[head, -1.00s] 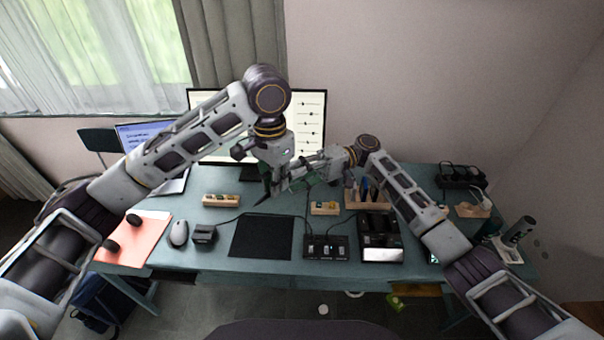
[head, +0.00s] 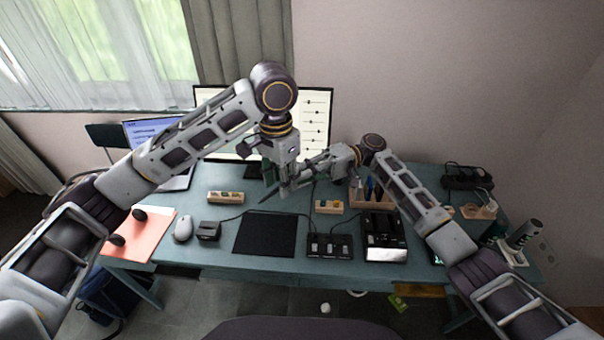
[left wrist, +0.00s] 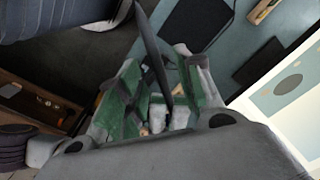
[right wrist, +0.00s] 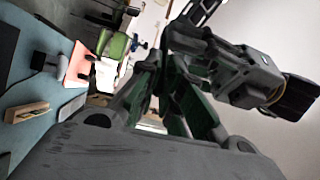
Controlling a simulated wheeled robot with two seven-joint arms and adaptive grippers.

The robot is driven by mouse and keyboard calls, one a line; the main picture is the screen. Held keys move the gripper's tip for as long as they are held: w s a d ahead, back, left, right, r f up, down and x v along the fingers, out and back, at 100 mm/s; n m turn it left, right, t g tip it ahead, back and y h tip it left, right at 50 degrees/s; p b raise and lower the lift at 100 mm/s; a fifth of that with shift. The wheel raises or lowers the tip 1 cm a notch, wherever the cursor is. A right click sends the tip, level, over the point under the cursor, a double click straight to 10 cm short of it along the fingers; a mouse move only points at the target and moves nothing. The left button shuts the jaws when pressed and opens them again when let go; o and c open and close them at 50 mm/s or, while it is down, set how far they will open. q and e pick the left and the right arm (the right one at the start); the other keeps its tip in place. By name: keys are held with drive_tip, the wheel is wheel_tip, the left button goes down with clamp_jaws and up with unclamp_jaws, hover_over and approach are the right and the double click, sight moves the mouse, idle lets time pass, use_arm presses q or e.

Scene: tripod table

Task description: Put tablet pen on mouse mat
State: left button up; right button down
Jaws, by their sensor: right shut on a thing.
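The tablet pen (head: 268,195) is a thin dark stick pointing down and left over the desk. My left gripper (head: 285,188) and right gripper (head: 296,182) meet around it, in front of the monitor. In the left wrist view the pen (left wrist: 151,52) runs between the left gripper's green fingers (left wrist: 160,80), which look spread apart. My right gripper (right wrist: 168,85) is shut on the pen; its grip point is mostly hidden. A flat black mat (head: 265,234) lies at the desk's front middle, below the pen. A salmon sheet (head: 145,240) lies at the left; I cannot tell for certain which is the mouse mat.
A white mouse (head: 183,229) and a small black box (head: 208,231) stand left of the black mat. Black control boxes (head: 329,246) stand right of it. Wooden holders (head: 226,198) lie behind. The monitor (head: 318,125) is close behind the grippers. The black mat's top is clear.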

use_arm(q)
drive_tip(key=shift+r, duration=0.2)
wheel_tip(320, 180, up, 12)
drive_tip(key=shift+f, duration=0.2)
idle(1.2)
drive_tip(key=shift+w, duration=0.15)
